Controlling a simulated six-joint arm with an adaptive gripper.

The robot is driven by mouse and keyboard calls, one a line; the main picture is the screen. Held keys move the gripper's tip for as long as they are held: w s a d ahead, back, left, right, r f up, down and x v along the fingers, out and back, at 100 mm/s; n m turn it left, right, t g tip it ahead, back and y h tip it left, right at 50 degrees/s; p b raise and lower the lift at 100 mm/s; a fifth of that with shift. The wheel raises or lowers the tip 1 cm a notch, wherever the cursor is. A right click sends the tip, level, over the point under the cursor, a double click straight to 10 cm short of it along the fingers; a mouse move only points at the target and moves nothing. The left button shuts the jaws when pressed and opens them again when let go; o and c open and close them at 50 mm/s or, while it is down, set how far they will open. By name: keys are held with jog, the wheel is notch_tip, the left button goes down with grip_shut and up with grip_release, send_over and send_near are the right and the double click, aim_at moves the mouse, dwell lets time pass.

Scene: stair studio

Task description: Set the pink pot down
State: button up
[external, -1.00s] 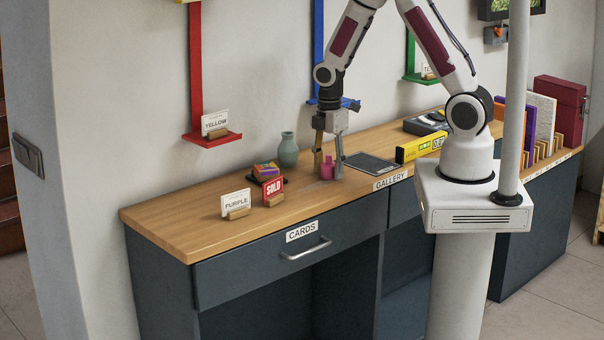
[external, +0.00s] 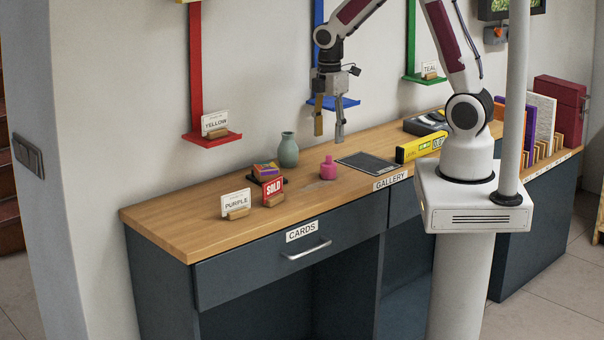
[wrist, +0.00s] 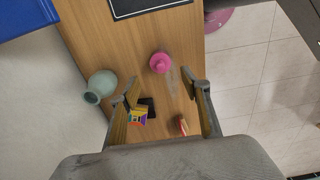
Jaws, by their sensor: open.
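The pink pot (external: 328,168) stands upright on the wooden counter, beside the dark flat panel. It also shows in the wrist view (wrist: 160,63), seen from above, beyond the fingertips. My gripper (external: 329,138) is open and empty, raised above the pot and clear of it. In the wrist view its two fingers (wrist: 164,90) are spread apart with nothing held between them.
A grey-green vase (external: 288,151) stands near the wall. A small colourful stack (external: 266,171), a SOLD sign (external: 273,190) and a PURPLE card (external: 236,204) are to the left. A dark panel (external: 368,162) and yellow level (external: 420,147) lie to the right.

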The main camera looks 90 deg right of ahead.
jog(key=shift+r, duration=0.85)
jog(key=s+a+r+m+t, duration=0.5)
jog(key=s+a+r+m, duration=0.4)
jog(key=s+a+r, duration=0.5)
jog(key=shift+a+r+t, duration=0.3)
jog(key=shift+a+r, duration=0.45)
jog(key=shift+a, duration=0.05)
dwell(1.3)
